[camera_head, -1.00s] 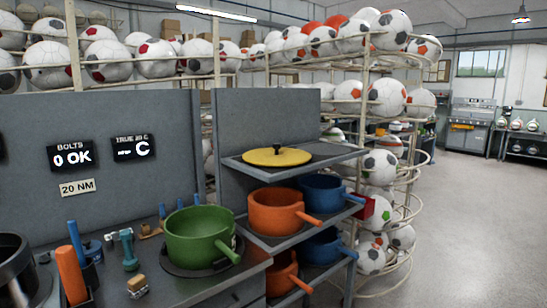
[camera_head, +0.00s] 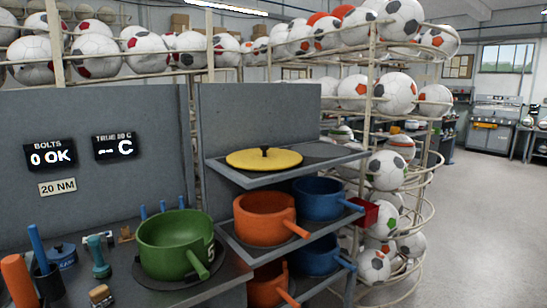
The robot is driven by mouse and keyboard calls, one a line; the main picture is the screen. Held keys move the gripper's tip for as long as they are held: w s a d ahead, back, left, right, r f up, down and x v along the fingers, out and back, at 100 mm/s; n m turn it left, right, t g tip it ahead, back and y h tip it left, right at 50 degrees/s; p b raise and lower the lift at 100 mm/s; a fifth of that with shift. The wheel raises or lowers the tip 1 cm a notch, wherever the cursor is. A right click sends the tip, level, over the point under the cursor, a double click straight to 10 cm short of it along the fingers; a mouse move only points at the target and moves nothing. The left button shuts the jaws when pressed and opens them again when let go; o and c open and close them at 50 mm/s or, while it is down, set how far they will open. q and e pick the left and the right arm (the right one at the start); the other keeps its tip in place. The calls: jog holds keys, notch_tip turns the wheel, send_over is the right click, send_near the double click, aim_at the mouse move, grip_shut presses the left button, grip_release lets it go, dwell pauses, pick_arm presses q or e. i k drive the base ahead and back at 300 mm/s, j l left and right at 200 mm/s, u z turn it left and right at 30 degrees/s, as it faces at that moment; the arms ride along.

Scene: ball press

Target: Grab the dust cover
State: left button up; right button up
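A round yellow lid with a black knob (camera_head: 264,158), which may be the dust cover, lies flat on the top shelf of a grey rack (camera_head: 335,157). A green pot (camera_head: 175,240) stands on the workbench to its left, with its handle toward the front right. Neither of my grippers is in view, and nothing touches the lid.
Orange pots (camera_head: 264,216) and blue pots (camera_head: 318,199) fill the lower shelves, handles sticking out past the edge. A red bin (camera_head: 367,214) hangs at the rack's right. Ball racks stand behind; floor (camera_head: 480,220) is clear at right.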

aim_at(262, 158)
jog(key=i+l, duration=0.2)
jog(key=l, duration=0.15)
jog(key=i+l+u, duration=0.1)
jog(key=l, duration=0.25)
jog(key=i+l, duration=0.25)
jog(key=l, duration=0.15)
jog(key=i+l+u, duration=0.1)
jog(key=l, duration=0.25)
jog(key=i+l, duration=0.2)
jog(key=l, duration=0.2)
